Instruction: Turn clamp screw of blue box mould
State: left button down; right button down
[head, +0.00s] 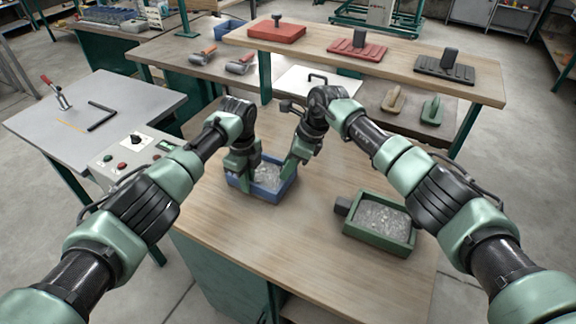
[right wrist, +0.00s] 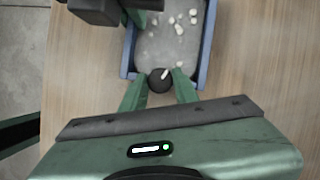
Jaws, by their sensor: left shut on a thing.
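The blue box mould (head: 287,190) stands on the wooden table with grey, lumpy fill inside; it also shows in the right wrist view (right wrist: 204,52). My left gripper (head: 240,172) is shut on the mould's left wall, and part of it shows at the top of the right wrist view (right wrist: 130,12). The clamp screw (right wrist: 160,80) is a dark round knob with a white mark at the mould's near end in that view. My right gripper (right wrist: 160,88) is open, one green finger on each side of the knob. I cannot tell whether they touch it.
A green box mould (head: 376,241) with similar fill and a dark knob (head: 343,206) stands to the right on the same table. A control panel (head: 130,150) is at the left. Behind is a shelf (head: 400,66) with red and dark tools. The table front is clear.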

jog(key=shift+d+m, duration=0.1)
jog(key=shift+m, duration=0.2)
jog(key=shift+m+t, duration=0.5)
jog(key=shift+m, duration=0.5)
jog(key=m+t+h, duration=0.1)
jog(key=m, duration=0.2)
jog(key=shift+s, duration=0.1)
jog(key=m, duration=0.2)
jog(key=m+t+h, duration=0.1)
jog(key=m, duration=0.1)
jog(key=m+h, duration=0.1)
jog(key=m, duration=0.1)
jog(key=shift+a+m, duration=0.25)
jog(key=shift+m, duration=0.05)
jog(key=c, duration=1.1)
grip_release()
jog(key=shift+s, duration=0.1)
jog(key=shift+o, duration=0.2)
jog(key=v, duration=1.2)
